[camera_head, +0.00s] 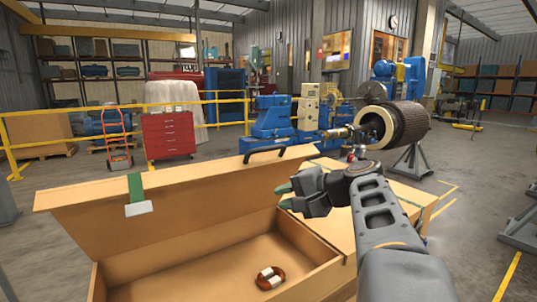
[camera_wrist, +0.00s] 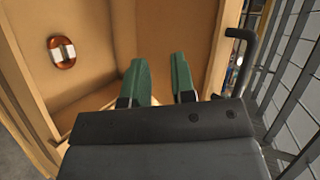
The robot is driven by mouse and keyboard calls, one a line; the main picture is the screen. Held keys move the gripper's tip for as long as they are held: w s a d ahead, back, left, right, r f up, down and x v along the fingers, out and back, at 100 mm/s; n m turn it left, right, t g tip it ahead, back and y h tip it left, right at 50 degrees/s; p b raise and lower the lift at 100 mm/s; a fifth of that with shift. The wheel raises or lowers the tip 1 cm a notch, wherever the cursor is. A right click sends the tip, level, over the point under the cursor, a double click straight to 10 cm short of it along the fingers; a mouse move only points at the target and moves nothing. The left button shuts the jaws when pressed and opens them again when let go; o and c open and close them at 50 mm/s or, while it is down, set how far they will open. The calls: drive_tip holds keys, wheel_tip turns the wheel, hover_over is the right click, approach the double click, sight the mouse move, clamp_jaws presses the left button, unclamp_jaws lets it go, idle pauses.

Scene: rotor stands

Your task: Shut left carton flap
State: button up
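The left carton flap (camera_head: 195,205) stands raised along the far side of the open left compartment. A black bar handle (camera_head: 265,153) is on its top edge, and a green strap with a pale tag (camera_head: 138,208) hangs over it. My gripper (camera_head: 284,196) is at the flap's right end, above the carton's middle. Its green fingers (camera_wrist: 159,82) are apart with nothing visible between them. In the wrist view a dark bar handle (camera_wrist: 243,55) is right of the fingers. I cannot tell whether the gripper touches the flap.
A reddish-brown ring with white wraps (camera_head: 270,278) lies inside the left compartment; it also shows in the wrist view (camera_wrist: 61,52). The carton's right part (camera_head: 335,229) is covered. A rotor (camera_head: 408,124) on a stand is behind it. A red tool cabinet (camera_head: 168,135) stands farther back.

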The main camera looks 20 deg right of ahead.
sight(271, 149)
drive_tip(key=d+r+m+t+y, duration=0.1)
drive_tip(key=d+r+t, duration=0.3)
drive_tip(key=d+r, duration=0.35)
drive_tip(key=p+x, duration=0.1)
drive_tip(key=x, duration=0.3)
drive_tip(key=r+p+x, duration=0.1)
drive_tip(key=x, duration=0.3)
drive_tip(key=p+x, duration=0.1)
drive_tip(key=x, duration=0.3)
drive_tip(key=shift+w+a+r, duration=0.2)
drive_tip(key=shift+w+a, duration=0.1)
drive_tip(key=shift+a, duration=0.1)
drive_tip(key=shift+c, duration=0.4)
clamp_jaws()
